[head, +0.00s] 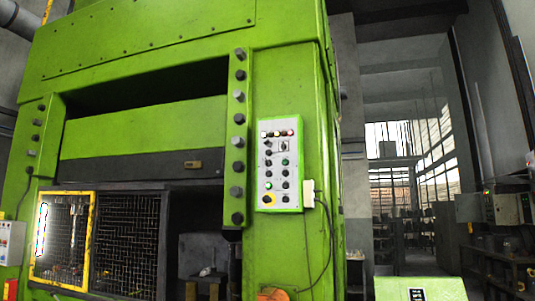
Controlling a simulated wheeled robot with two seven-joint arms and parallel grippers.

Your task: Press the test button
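A light grey control panel (280,165) with a green edge is fixed to the right front column of the green forging press (140,60). It carries several small buttons, lamps and knobs in rows. The labels are too small to read, so I cannot tell which one is the test button. Neither of my grippers is in view.
A yellow-framed mesh guard (91,240) covers the press's lower left. A white box (308,193) with a hanging cable is right of the panel. An orange object (272,294) shows at the bottom edge. A green sloped console (421,289) stands lower right, with grey cabinets (505,208) beyond.

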